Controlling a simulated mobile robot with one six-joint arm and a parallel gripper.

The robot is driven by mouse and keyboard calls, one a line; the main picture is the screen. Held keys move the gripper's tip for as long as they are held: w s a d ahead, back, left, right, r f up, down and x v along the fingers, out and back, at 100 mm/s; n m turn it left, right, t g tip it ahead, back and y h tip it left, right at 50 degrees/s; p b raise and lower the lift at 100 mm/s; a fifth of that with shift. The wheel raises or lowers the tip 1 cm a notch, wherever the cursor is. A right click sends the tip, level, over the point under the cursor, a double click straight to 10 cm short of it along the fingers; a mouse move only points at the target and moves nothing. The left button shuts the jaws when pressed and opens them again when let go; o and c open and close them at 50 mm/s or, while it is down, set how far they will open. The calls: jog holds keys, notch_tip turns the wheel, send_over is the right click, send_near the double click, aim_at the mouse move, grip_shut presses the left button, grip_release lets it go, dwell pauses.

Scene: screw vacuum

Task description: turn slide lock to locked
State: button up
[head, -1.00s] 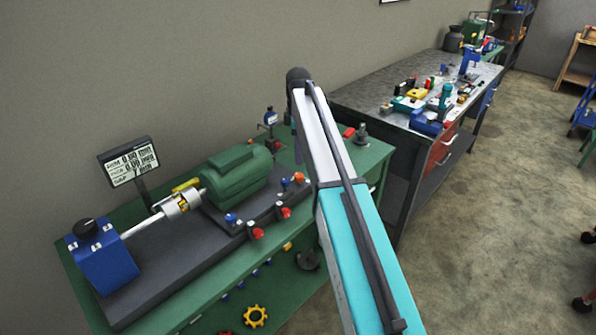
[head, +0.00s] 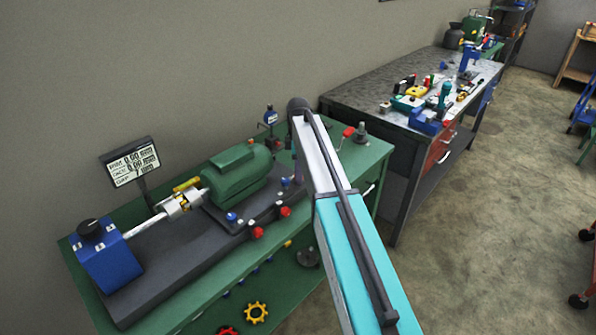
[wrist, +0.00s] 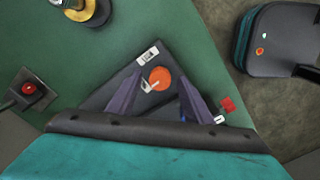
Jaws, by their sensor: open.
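In the wrist view, a dark plate (wrist: 128,78) lies on the green bench. It bears an orange round knob (wrist: 160,77) with a pale piece at its edge, and a small white label near each end. I take this for the slide lock; the label text is unreadable. My gripper (wrist: 158,98) is open, its two purple fingers on either side of the knob's near side. Nothing is held between them, and contact with the knob cannot be told. A blue part shows by the right finger. In the head view, my arm hides most of the gripper and the knob.
A green motor (head: 238,172) sits on the dark base in the head view. A red-handled part (head: 348,132) is right of my arm. A second workbench (head: 365,88) with tools stands behind.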

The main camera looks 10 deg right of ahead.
jog(key=c, duration=1.1)
jog(key=shift+o, duration=0.2)
jog(key=shift+m, duration=0.5)
jog(key=m, duration=0.7)
jog(key=shift+m, duration=0.4)
jog(key=m, duration=0.4)
jog(key=shift+w+d, duration=0.1)
jog(key=m, duration=0.5)
